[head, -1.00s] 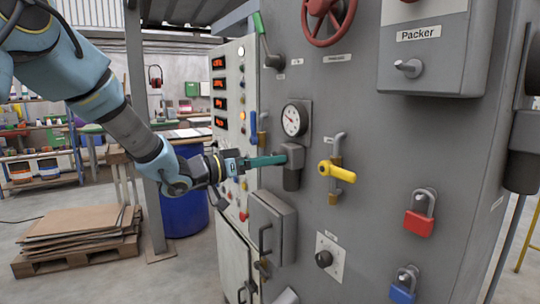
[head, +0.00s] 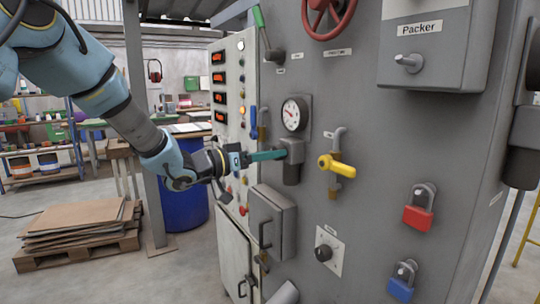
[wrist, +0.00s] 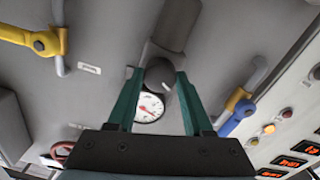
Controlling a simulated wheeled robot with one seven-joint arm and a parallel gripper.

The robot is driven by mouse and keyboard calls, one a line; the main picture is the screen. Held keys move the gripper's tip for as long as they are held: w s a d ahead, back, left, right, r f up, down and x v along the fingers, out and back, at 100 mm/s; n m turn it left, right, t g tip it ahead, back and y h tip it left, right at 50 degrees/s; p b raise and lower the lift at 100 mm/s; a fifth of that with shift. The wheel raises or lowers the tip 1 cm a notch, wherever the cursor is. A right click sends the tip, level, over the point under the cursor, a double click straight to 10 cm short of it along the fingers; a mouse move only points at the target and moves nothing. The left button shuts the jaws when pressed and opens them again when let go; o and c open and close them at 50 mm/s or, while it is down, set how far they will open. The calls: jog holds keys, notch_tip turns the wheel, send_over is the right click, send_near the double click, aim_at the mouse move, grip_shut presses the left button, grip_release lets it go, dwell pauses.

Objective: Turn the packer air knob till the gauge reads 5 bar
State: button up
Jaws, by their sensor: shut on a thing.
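The air regulator (head: 292,172) is a dark grey body on the machine's front panel, below a round white gauge (head: 294,113). Its dark round knob (wrist: 160,73) sits between the two green fingers of my gripper (wrist: 160,85) in the wrist view. My gripper (head: 270,155) reaches in from the left in the head view and is shut on the knob. The fingers partly hide the knob there. The gauge also shows between the fingers in the wrist view (wrist: 149,108). It has a red needle, but its figures are too small to read.
A yellow-handled valve (head: 337,167) is right of the regulator. A grey box with a handle (head: 272,225) juts out below. A blue-handled valve (head: 253,121) is close on the left. Red (head: 418,212) and blue (head: 403,280) padlocks hang at lower right.

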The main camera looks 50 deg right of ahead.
grip_shut()
jog(key=shift+f+m+b, duration=0.15)
jog(key=shift+m+b, duration=0.15)
jog(key=shift+b, duration=0.25)
jog(key=shift+m+b, duration=7.1)
jog(key=shift+b, duration=1.45)
